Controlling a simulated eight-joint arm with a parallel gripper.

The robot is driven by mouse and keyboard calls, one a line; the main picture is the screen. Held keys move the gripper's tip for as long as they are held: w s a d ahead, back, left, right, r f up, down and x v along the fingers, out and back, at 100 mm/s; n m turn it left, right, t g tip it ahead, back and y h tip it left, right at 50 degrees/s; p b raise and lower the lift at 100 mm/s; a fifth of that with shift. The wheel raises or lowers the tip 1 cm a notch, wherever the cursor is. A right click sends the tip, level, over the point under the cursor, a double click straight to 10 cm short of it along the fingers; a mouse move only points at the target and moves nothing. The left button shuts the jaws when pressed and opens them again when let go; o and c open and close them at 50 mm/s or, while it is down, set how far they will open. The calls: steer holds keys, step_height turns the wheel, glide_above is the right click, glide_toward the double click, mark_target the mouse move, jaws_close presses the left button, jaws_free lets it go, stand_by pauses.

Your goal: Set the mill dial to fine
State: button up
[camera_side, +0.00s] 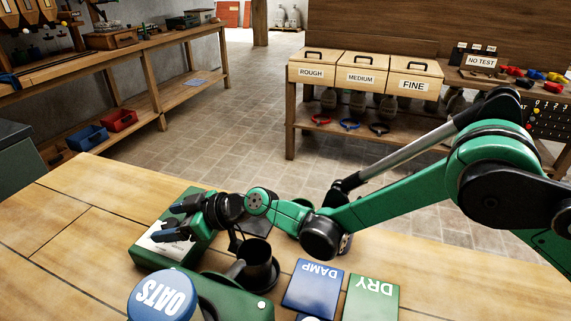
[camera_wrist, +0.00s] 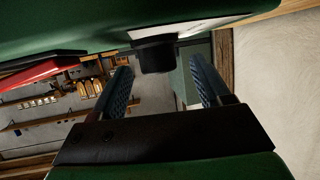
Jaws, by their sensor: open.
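The mill is a green box (camera_side: 143,258) on the bench with a pale plate (camera_side: 152,243) on its upper face. In the wrist view its green housing (camera_wrist: 60,25) fills the top, with a strip of the white plate (camera_wrist: 205,25). A black round knob (camera_wrist: 155,58), which looks like the dial, projects from it. My gripper (camera_side: 176,219) is over the mill, its blue-padded fingers spread. In the wrist view the gripper (camera_wrist: 158,66) has one finger on each side of the knob, with gaps showing. The dial's setting and marks cannot be read; the side view hides the knob.
A dark cup (camera_side: 258,268) and a blue-lidded OATS jar (camera_side: 163,296) stand close in front of the mill. Blue DAMP (camera_side: 313,287) and green DRY (camera_side: 371,298) cards lie to the right. ROUGH, MEDIUM and FINE boxes (camera_side: 364,75) stand on a far shelf. The bench's left is clear.

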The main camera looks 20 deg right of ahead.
mark_target(175, 224)
step_height(175, 224, up, 20)
steer(key=shift+f, duration=0.15)
stand_by(0.3)
steer(key=s+d+f+m+h, duration=0.2)
steer(key=s+d+m+h, duration=0.25)
steer(key=d, duration=0.85)
steer(key=s+d+f+m+h, duration=0.25)
steer(key=s+d, duration=0.25)
steer(key=d, duration=0.7)
steer(key=s+d+f+m+h, duration=0.4)
steer(key=s+d+f, duration=0.2)
steer(key=s+d, duration=0.2)
steer(key=shift+d, duration=0.55)
